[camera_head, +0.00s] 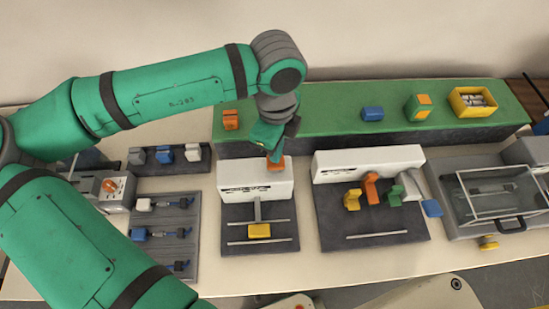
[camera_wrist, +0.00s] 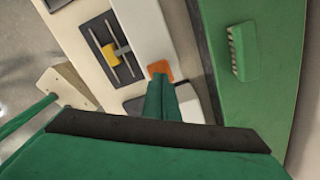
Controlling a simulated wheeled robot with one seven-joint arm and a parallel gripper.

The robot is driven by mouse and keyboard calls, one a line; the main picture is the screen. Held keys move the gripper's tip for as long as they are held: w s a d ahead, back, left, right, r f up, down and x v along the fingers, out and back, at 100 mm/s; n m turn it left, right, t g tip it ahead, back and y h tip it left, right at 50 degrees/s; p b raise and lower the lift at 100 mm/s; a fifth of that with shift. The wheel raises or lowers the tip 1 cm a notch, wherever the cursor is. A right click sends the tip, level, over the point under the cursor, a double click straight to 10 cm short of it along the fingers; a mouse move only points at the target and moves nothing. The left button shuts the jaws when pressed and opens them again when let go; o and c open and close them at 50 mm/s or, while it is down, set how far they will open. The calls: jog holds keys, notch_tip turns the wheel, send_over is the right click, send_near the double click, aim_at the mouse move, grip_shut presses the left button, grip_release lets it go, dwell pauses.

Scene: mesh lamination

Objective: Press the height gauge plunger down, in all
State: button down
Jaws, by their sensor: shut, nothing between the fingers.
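An orange block (camera_head: 275,165), which looks like the plunger, sits at the top of a white upright housing (camera_head: 235,184) with dark markings. In the wrist view the orange block (camera_wrist: 160,68) shows just beyond my fingertips. My gripper (camera_head: 274,155) is shut and empty, pointing down at the orange block. Its closed fingers (camera_wrist: 161,84) also show in the wrist view, overlapping the block's near edge. Whether they touch the block I cannot tell. A yellow block (camera_head: 259,230) lies on the dark base between two rails in front of the housing.
A green raised shelf (camera_head: 330,103) runs behind, with orange, blue and green blocks and a yellow bin (camera_head: 473,101). To the right stands another white station (camera_head: 368,162) with coloured parts. Trays of connectors (camera_head: 163,232) lie left. A clear-lidded box (camera_head: 495,190) stands far right.

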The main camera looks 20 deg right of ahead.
jog(key=shift+w+f, duration=0.1)
jog(key=shift+f, duration=0.05)
jog(key=shift+a+f, duration=0.1)
jog(key=shift+f, duration=1.8)
jog(key=shift+w+r, duration=0.1)
jog(key=shift+r, duration=3.55)
jog(key=shift+d+r, duration=0.2)
jog(key=shift+r, duration=0.2)
